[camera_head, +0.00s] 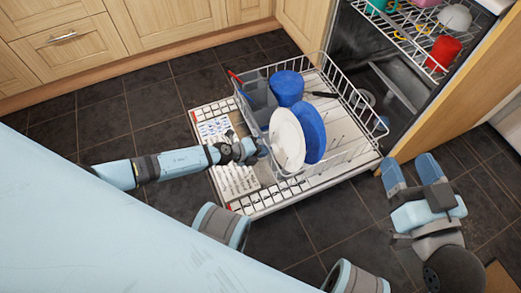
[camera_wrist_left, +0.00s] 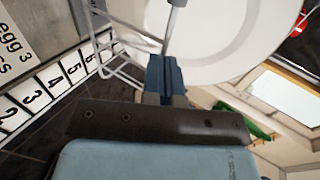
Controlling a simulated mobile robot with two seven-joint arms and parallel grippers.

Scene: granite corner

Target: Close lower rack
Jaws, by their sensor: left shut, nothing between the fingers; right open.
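The lower rack (camera_head: 357,92) is a white wire basket, pulled out over the dishwasher's lowered door (camera_head: 262,203). It holds a white plate (camera_head: 287,140), a blue plate (camera_head: 312,132) and a blue container (camera_head: 287,88). My left gripper (camera_head: 262,148) is at the rack's near-left side, close to the white plate. In the left wrist view its fingers (camera_wrist_left: 165,72) are shut and empty, with the white plate (camera_wrist_left: 220,40) and rack wires (camera_wrist_left: 100,45) close by. Whether they touch is unclear. My right gripper (camera_head: 411,170) is open and empty, right of the door.
The upper rack (camera_head: 415,45) holds a red cup (camera_head: 445,52) and other dishes inside the dishwasher. A wooden panel (camera_head: 455,95) stands right of the opening. Wooden cabinets (camera_head: 65,50) line the back. The dark tiled floor (camera_head: 100,120) is clear to the left.

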